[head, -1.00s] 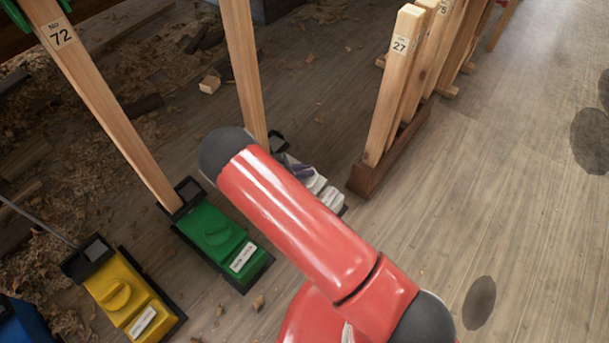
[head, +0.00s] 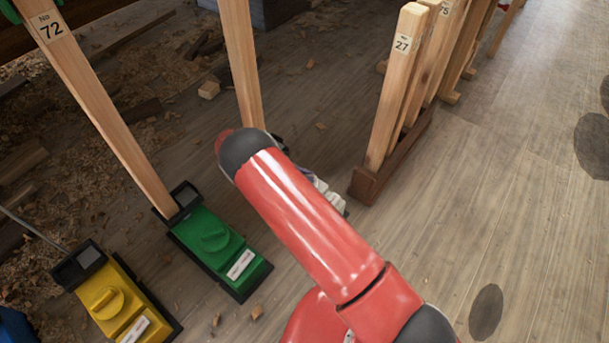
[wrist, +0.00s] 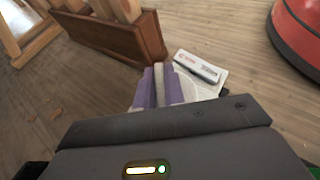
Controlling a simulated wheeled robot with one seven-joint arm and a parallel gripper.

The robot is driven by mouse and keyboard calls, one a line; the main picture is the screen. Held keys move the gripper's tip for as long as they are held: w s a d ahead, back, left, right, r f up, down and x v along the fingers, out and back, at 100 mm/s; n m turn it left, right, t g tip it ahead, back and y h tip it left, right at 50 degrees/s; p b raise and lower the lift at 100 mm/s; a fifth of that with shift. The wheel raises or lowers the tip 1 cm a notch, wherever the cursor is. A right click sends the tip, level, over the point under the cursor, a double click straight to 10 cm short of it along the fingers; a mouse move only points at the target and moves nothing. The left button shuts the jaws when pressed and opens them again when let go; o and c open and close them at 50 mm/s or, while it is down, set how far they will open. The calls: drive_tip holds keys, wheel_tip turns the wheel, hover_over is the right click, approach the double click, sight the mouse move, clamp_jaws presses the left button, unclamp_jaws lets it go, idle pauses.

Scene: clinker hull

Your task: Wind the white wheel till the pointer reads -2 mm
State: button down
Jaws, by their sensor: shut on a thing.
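The white unit (head: 332,194) stands on the floor at the foot of a wooden post. My red arm hides most of it in the head view. In the wrist view, its white body (wrist: 214,86) carries a label. My gripper (wrist: 159,88) shows there by its two purple fingers. They are shut on a pale upright grip of the white wheel (wrist: 159,83), one finger on each side. The rest of the wheel is largely hidden by the gripper body. No pointer or scale reading can be seen in either view.
A green unit (head: 212,240) and a yellow unit (head: 110,300) stand to the left, each with a similar raised grip. A wooden rack (head: 372,182) with upright boards stands close behind the white unit. The floor (head: 480,210) at right is open.

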drive_tip(key=c, duration=1.5)
unclamp_jaws()
wheel_tip(320, 180, up, 20)
drive_tip(key=p, duration=0.4)
